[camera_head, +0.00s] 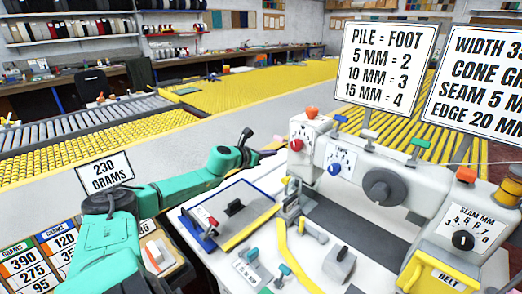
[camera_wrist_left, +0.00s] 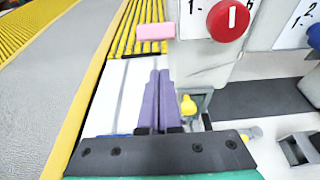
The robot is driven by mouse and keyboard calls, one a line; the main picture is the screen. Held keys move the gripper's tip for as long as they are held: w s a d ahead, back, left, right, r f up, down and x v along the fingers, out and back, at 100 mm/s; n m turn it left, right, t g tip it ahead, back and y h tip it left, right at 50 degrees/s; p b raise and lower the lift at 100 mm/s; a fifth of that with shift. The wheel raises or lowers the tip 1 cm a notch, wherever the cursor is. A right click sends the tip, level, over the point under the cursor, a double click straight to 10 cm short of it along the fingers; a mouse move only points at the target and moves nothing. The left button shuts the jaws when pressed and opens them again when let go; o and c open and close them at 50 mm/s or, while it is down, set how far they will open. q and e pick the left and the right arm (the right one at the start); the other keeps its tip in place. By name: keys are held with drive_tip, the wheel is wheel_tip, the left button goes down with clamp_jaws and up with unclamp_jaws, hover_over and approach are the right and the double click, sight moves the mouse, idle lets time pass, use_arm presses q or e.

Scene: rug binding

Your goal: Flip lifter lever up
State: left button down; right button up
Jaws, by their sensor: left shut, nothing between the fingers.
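The white sewing machine (camera_head: 350,165) stands on the white table at the right. A small pink block (camera_head: 279,138) sticks out left of its head; it shows at the top of the left wrist view (camera_wrist_left: 155,32). A yellow knob (camera_head: 286,180) sits lower on the head, just right of my fingers in the left wrist view (camera_wrist_left: 188,105). I cannot tell which of these is the lifter lever. My left gripper (camera_head: 268,154) is shut and empty, its purple fingers (camera_wrist_left: 158,74) beside the machine head, below the pink block in the wrist view. My right gripper is out of view.
The head carries a red dial (camera_head: 297,145) and a blue dial (camera_head: 334,168). A blue-edged board (camera_head: 232,212) with clamps lies in front. Small levers (camera_head: 284,270) and a grey block (camera_head: 339,264) stand on the table. Yellow roller beds fill the back.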

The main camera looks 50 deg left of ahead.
use_arm(q)
drive_tip(key=s+r+p, duration=0.4)
drive_tip(key=r+p, duration=0.4)
drive_tip(key=r, duration=0.1)
drive_tip(key=shift+s+d, duration=0.1)
drive_tip(key=shift+s, duration=0.05)
